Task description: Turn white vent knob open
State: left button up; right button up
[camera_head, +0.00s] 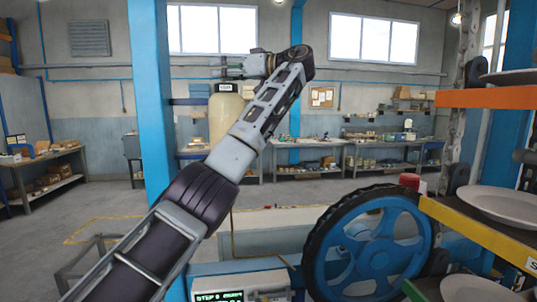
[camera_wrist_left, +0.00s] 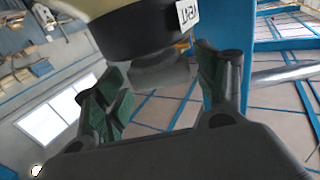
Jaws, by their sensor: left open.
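In the wrist view a dark round cap with a label reading VENT (camera_wrist_left: 187,13) shows at the top. A grey block-like knob (camera_wrist_left: 160,70) juts out from under this cap. My left gripper (camera_wrist_left: 164,78) is open, with its green-padded fingers on either side of the knob; I see gaps and cannot tell any contact. In the head view my left gripper (camera_head: 236,66) is small, above a cream tank (camera_head: 224,125) whose top bears a label (camera_head: 225,87). The knob is hard to make out there. My right gripper is not in view.
A blue post (camera_head: 150,110) stands left of the tank. A large blue wheel with a black tyre (camera_head: 375,245) is at the lower right. An orange-edged rack (camera_head: 490,97) holds white plates (camera_head: 500,203). A panel with a green display (camera_head: 225,296) sits at the bottom.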

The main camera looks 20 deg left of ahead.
pick_arm(q)
jog(key=shift+s+m+t, duration=0.1)
jog(key=shift+m+t, duration=1.2)
jog(key=shift+t, duration=0.8)
jog(key=shift+m+t+h, duration=0.65)
jog(key=shift+m+t, duration=0.3)
jog(key=shift+t, duration=0.4)
jog(key=shift+m+t+h, duration=0.65)
jog(key=shift+m+t, duration=0.3)
jog(key=shift+t, duration=0.4)
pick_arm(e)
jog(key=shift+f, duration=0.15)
pick_arm(q)
jog(key=shift+m+t+h, duration=1.4)
jog(key=shift+m+t, duration=0.1)
jog(key=shift+t, duration=0.4)
jog(key=shift+m+t+h, duration=1.2)
jog(key=shift+m+h, duration=0.1)
jog(key=shift+h, duration=0.4)
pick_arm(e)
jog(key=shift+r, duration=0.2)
